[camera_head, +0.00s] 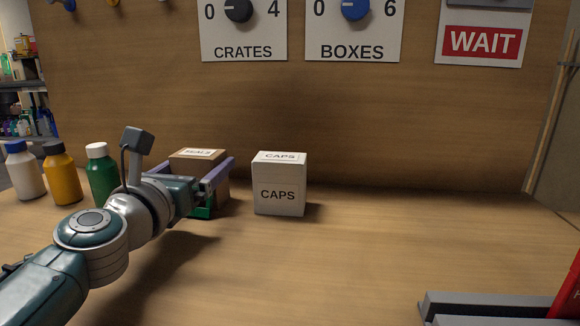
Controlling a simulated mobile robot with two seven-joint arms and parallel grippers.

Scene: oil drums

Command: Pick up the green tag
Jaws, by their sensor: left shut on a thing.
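My left arm reaches in from the left. Its gripper (208,200) is low over the table, in front of a brown cardboard box and left of the white CAPS box. It is shut on a small green thing, which looks like the green tag (203,212). Only a little green shows below the fingers; the gripper hides the rest. I cannot tell whether the tag touches the table. My right gripper is out of view.
The brown box (198,155), with purple parts beside it, stands behind my gripper. The white CAPS box (280,184) is just right. White (25,172), yellow (62,174) and green (102,176) bottles stand left. A grey tray (490,300) lies front right. The middle right table is clear.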

